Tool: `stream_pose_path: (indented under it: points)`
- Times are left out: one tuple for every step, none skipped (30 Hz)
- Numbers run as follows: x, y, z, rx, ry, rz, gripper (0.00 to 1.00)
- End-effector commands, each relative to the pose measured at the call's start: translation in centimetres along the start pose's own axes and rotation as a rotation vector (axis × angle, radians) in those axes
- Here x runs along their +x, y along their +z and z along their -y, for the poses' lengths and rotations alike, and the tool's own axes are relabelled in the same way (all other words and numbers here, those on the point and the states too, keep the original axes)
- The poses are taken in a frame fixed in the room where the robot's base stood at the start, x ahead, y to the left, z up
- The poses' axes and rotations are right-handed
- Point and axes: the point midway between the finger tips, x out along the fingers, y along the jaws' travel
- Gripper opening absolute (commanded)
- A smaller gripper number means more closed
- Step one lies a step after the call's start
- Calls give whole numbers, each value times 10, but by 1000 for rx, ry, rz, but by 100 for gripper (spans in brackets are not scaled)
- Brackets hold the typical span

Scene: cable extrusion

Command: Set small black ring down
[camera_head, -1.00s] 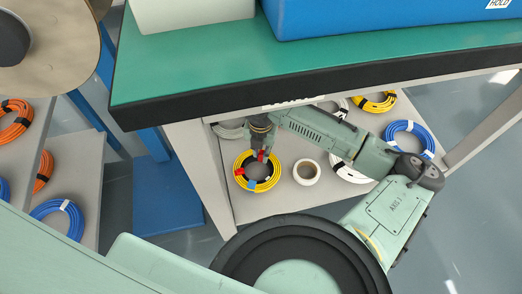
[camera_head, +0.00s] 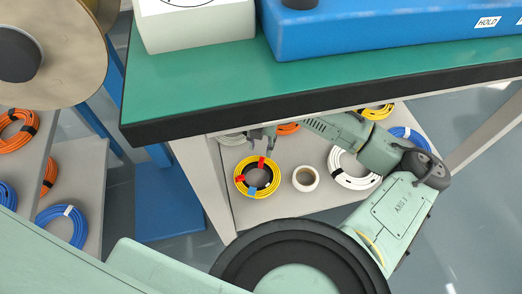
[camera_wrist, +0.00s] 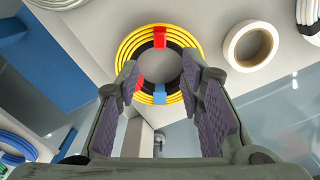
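The small black ring (camera_head: 273,177) lies inside the yellow cable coil (camera_head: 239,184) on the lower shelf under the green bench. In the wrist view the black ring (camera_wrist: 177,48) lines the inner edge of the yellow coil (camera_wrist: 127,46). Red and blue bands mark the coil and ring. My gripper (camera_head: 262,134) is above and behind the coil, under the bench edge. In the wrist view my gripper (camera_wrist: 163,76) is open and empty, its fingers spread apart, overlapping the near part of the coil in the picture.
A white tape roll (camera_head: 306,178) stands right of the yellow coil, with a white coil (camera_head: 350,170) beyond it. Orange, yellow and blue coils lie further along the shelf (camera_head: 290,208). The green bench top (camera_head: 200,85) overhangs the shelf.

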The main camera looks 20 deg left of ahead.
Motion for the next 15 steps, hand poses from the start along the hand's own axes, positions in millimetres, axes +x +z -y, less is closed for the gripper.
stream_pose_path:
  points:
    - [-13,0,0,-2,-1,2,35]
    - [-18,0,0,-2,0,2,35]
    - [-23,0,0,-2,0,2,35]
    - [-27,0,0,-3,0,1,35]
    - [-30,0,0,-2,-1,1,35]
    - [-34,0,0,-2,-1,1,35]
    - [-36,0,0,-2,-1,1,35]
    - [-37,0,0,-2,-1,0,35]
    - [-39,0,0,-2,-1,0,35]
    - [-39,0,0,-2,-1,0,35]
    - [-40,0,0,-2,-1,0,35]
    - [-40,0,0,-2,-1,0,35]
    - [-40,0,0,-2,-1,0,35]
    - [-40,0,0,-2,-1,0,35]
    - [-40,0,0,-2,-1,0,35]
